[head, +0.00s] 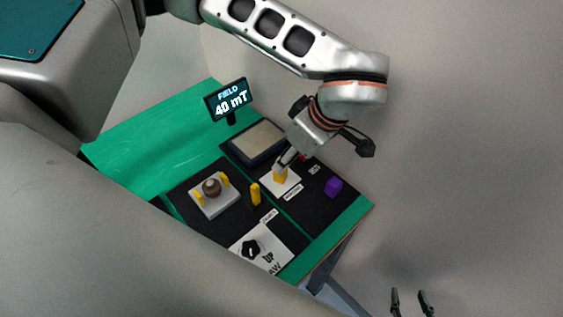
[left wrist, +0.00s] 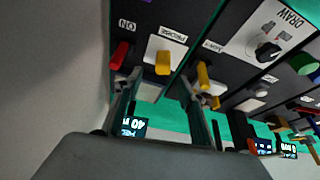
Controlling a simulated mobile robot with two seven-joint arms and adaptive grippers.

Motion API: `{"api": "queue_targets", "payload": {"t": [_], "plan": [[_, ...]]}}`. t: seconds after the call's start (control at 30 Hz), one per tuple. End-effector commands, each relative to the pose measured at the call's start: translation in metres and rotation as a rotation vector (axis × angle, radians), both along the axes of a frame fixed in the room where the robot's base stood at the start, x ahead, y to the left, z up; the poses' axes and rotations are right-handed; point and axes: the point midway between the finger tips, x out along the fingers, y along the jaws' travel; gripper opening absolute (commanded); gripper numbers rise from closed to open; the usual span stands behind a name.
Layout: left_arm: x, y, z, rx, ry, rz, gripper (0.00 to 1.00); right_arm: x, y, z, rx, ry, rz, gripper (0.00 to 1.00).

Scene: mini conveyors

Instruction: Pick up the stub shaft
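No part is clearly identifiable as the stub shaft. A brown round piece with a pale top (head: 212,187) sits on a white block (head: 217,206) between yellow posts; I cannot tell whether it is the shaft. In the head view my left gripper (head: 287,158) hangs over the panel beside a yellow piece (head: 280,176) on a white plate. In the left wrist view its fingers (left wrist: 161,80) are apart with nothing held between them; that yellow piece (left wrist: 163,63) shows beyond. My right gripper (head: 411,302) is open and empty at the bottom right, away from the table.
The green table (head: 135,155) carries black panels, a sand-coloured tray (head: 257,143) and a "FIELD 40 mT" display (head: 228,99). A yellow peg (head: 256,194), purple block (head: 333,187), black knob (head: 250,249) and red lever (left wrist: 119,56) stand around the gripper.

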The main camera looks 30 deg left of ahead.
Motion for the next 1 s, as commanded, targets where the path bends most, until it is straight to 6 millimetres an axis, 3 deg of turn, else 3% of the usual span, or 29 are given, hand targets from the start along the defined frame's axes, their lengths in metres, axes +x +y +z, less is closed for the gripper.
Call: {"api": "queue_targets", "payload": {"t": [0.53,0.87,0.9,1.0], "plan": [[0.0,0.022,-0.061,-0.002,0.006,0.003,0.4,-0.003,-0.001,0.004,-0.004,0.005,0.002,0.4],[0.002,0.025,-0.07,-0.003,0.002,0.001,0.4,-0.001,-0.001,0.004,-0.004,0.003,0.001,0.4],[0.002,0.025,-0.07,-0.003,0.002,0.001,0.37,-0.001,-0.001,0.004,-0.004,0.003,0.001,0.4],[0.002,0.025,-0.069,-0.003,0.002,0.001,0.11,-0.001,-0.001,0.004,-0.004,0.003,0.001,0.4]]}}
